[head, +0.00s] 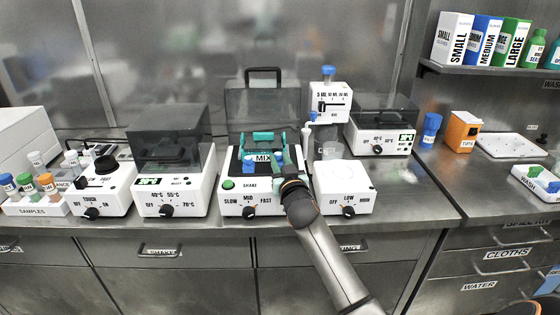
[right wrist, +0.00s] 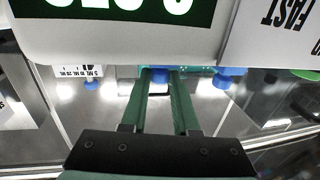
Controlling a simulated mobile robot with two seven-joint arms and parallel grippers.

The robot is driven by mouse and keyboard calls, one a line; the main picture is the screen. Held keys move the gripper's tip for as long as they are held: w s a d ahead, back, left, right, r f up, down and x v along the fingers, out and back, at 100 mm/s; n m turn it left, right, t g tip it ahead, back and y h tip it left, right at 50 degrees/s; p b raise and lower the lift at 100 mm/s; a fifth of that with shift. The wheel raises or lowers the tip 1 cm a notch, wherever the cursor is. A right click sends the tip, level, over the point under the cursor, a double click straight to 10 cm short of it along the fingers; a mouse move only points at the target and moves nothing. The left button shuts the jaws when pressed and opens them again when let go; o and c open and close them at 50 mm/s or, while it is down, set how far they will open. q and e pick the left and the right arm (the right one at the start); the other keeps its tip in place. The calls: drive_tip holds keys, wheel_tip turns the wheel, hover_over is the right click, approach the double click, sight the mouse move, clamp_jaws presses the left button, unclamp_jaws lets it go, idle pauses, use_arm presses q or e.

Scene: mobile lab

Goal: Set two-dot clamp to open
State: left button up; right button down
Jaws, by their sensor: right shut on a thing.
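The shaker (head: 243,210) is a white unit with a green button, a dial marked SLOW, MID, FAST and a raised dark lid. Its platform carries a teal holder (head: 262,137) above a MIX label, with small blue pieces beside the label. No dot marks are readable, so I cannot tell which clamp is the two-dot one. My right gripper (head: 284,168) reaches the right front of the platform. In the right wrist view, its green fingers (right wrist: 160,95) close around a blue piece (right wrist: 160,75), apparently a clamp. Another blue piece (right wrist: 222,81) stands beside it. My left gripper is out of view.
A heater (head: 172,190) stands left of the shaker and a white dial unit (head: 343,190) close on its right. A dispenser (head: 330,100) rises behind that unit. A sample rack (head: 38,206) is far left.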

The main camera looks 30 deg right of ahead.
idle(0.8)
drive_tip(key=shift+s+a+p, duration=0.5)
drive_tip(key=shift+s, duration=0.15)
drive_tip(key=shift+s+a, duration=0.1)
drive_tip(key=shift+s, duration=0.2)
drive_tip(key=shift+w+f, duration=0.1)
drive_tip(key=c, duration=0.7)
unclamp_jaws()
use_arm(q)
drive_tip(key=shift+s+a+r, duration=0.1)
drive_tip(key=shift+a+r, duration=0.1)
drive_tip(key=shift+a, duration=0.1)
use_arm(e)
drive_tip(key=shift+o, duration=0.2)
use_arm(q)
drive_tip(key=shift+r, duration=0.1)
use_arm(e)
drive_tip(key=shift+s, duration=0.2)
drive_tip(key=shift+s+a, duration=0.15)
drive_tip(key=shift+s, duration=0.15)
drive_tip(key=v, duration=1.1)
drive_tip(key=shift+s, duration=0.3)
